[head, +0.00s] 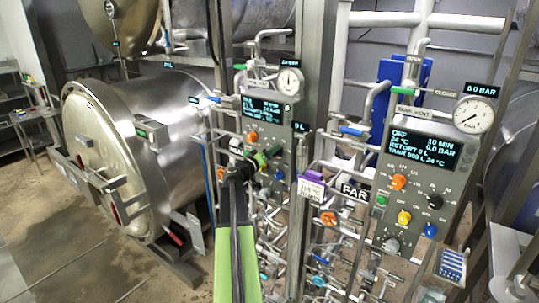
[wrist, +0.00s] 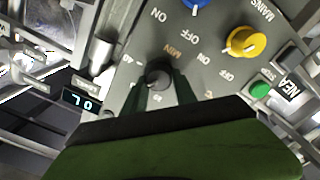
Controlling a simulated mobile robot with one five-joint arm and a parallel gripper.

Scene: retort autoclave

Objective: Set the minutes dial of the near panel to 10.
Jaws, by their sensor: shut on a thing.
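The near panel (head: 292,150) stands at mid-picture in the head view, partly hidden by my arm. Its screen (head: 262,107) is lit, but its text is too small to read surely. In the wrist view the panel is upside down. The dark minutes dial (wrist: 158,75), marked MIN, sits between my fingertips. My gripper (wrist: 158,84) is shut on this dial, with a finger at each side. Numbers ring the dial, with 40 legible at its left; its pointer setting cannot be told. In the head view my gripper (head: 243,164) is at the panel's lower left, the dial hidden.
On the near panel, a yellow knob (wrist: 242,42), a blue knob (wrist: 194,3) and a green button (wrist: 260,90) are close by. Pipes and valves crowd below. The far panel (head: 450,185) stands right. A large steel vessel (head: 150,140) is left; floor shows beneath it.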

